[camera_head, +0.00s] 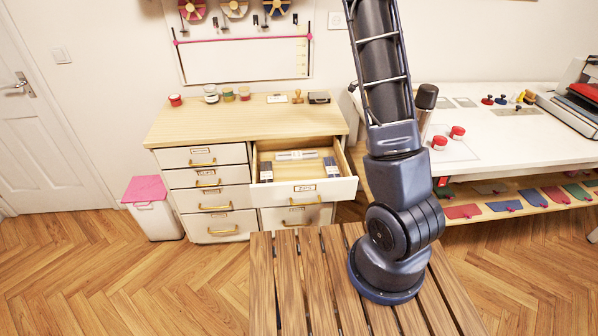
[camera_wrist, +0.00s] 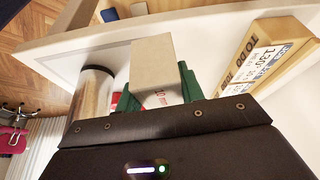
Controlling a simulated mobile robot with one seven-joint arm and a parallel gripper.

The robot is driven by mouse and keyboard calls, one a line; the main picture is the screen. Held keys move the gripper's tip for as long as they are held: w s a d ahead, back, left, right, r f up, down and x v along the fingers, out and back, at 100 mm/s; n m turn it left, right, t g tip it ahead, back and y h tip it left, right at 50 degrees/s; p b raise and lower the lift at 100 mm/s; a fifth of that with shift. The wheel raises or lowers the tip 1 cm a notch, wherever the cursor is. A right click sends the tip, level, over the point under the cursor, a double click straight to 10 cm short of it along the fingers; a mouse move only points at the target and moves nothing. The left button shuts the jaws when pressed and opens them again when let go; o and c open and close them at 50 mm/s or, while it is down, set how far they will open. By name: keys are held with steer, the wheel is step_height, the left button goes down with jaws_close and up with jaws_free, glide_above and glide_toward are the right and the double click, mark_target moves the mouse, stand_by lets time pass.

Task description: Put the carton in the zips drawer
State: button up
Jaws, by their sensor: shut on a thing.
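One upper drawer (camera_head: 308,193) of the wooden-topped cabinet is pulled open. It holds a pale long item (camera_head: 296,155) and dark small boxes (camera_head: 266,171) at both sides. Its front label is too small to read.
In the wrist view, a shiny cylinder (camera_wrist: 91,92) stands left of the carton and a labelled wooden block (camera_wrist: 268,55) lies right. In the head view, the cabinet top (camera_head: 240,118) bears jars at the back. A white worktable (camera_head: 490,140) stands right. A slatted table (camera_head: 290,285) is in front.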

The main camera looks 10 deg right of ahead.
steer(key=s+a+f, duration=0.1)
steer(key=s+a, duration=0.2)
steer(key=a, duration=0.6)
steer(key=s+a+f, duration=0.2)
steer(key=a, duration=0.6)
steer(key=m, duration=0.1)
glide_above(313, 178)
steer(key=s, duration=0.4)
steer(key=f, duration=2.1)
steer(key=shift+s+a+f, duration=0.15)
steer(key=shift+a+f, duration=0.05)
steer(key=shift+a, duration=0.2)
steer(key=shift+f, duration=0.1)
steer(key=o, duration=1)
